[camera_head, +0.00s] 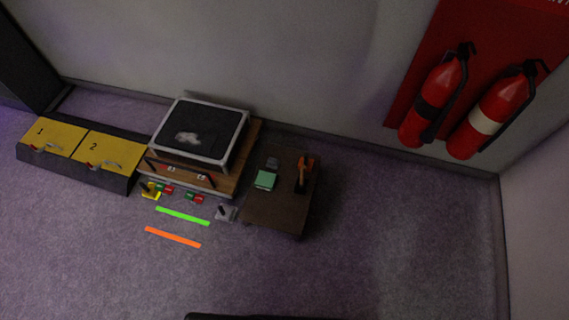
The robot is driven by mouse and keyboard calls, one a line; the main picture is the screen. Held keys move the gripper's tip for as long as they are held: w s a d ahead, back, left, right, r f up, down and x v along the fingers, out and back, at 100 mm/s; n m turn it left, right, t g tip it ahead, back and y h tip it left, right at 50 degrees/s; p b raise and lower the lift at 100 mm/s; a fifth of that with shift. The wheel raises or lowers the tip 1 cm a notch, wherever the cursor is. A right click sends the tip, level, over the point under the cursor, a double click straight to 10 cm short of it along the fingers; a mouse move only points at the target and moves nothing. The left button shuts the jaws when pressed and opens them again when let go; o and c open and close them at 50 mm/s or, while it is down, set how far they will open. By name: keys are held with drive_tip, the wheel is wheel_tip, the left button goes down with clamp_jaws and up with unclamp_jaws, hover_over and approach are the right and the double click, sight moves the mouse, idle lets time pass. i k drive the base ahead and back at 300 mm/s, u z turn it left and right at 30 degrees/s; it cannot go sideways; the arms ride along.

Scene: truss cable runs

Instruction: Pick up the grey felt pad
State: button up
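A small grey piece (272,163), which looks like the grey felt pad, lies on the dark brown table (270,215) near its back edge. It is small in the picture and its felt surface cannot be made out. A green block (265,179) sits just in front of it, close by. My gripper is not in view. A dark edge shows at the bottom of the picture, but no fingers can be seen there.
An orange-topped tool (306,162) stands to the right on the table. Left is a wooden unit with a framed black panel (203,128); further left are yellow lids (109,152). Green (183,216) and orange strips (173,237) mark the floor. The front floor looks clear.

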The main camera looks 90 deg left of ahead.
sight(273, 162)
drive_tip(key=i, duration=0.2)
drive_tip(key=z, duration=0.1)
drive_tip(key=k, duration=0.15)
drive_tip(key=u, duration=3.1)
drive_tip(key=k, duration=0.3)
drive_tip(key=u, duration=1.9)
